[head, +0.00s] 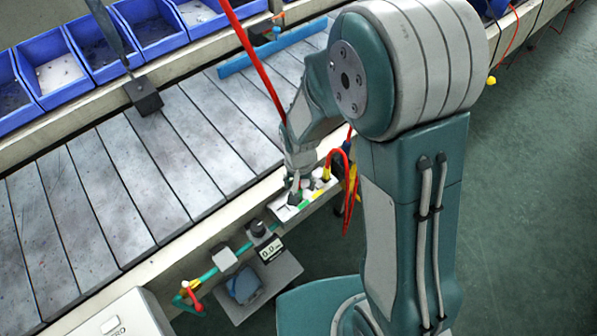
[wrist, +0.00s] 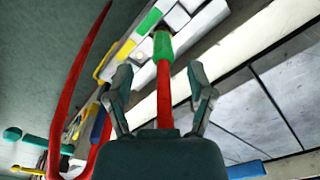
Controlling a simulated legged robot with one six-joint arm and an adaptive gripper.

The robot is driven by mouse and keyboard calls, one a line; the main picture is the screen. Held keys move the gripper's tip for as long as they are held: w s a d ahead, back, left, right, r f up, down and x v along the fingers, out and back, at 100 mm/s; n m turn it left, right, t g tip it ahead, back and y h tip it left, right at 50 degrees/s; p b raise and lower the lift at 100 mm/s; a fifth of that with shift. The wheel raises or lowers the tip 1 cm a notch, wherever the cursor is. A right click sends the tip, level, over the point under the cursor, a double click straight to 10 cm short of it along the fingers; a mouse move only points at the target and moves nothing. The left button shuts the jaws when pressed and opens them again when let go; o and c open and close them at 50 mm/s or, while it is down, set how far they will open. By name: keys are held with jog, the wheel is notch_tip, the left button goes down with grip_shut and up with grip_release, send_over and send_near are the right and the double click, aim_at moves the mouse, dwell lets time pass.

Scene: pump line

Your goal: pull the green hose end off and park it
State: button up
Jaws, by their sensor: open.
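The green hose end (wrist: 163,50) sits at a dark port on the white port block, at the upper middle of the wrist view. Its red hose (wrist: 164,90) runs back from it toward my wrist. My gripper (wrist: 160,74) is open, one finger on each side of the hose, with clear gaps on both sides. The fingertips are a little short of the green end. In the head view my gripper (head: 296,183) points down at the port block (head: 291,212); the arm and gripper largely hide the green end there. I cannot make out a parking place for certain.
A red hose (wrist: 80,85) loops close to the left finger, beside yellow and blue (wrist: 98,124) hose ends. The slatted conveyor (head: 130,170) lies left, with blue bins (head: 95,55) behind. A gauge (head: 271,249) and a shelf (head: 280,284) stand below the block.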

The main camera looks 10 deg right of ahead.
jog(key=f, duration=0.4)
jog(key=shift+a+f, duration=0.3)
jog(key=shift+a, duration=0.05)
jog(key=shift+d+f, duration=0.1)
jog(key=shift+f, duration=0.1)
jog(key=shift+d, duration=0.1)
grip_shut()
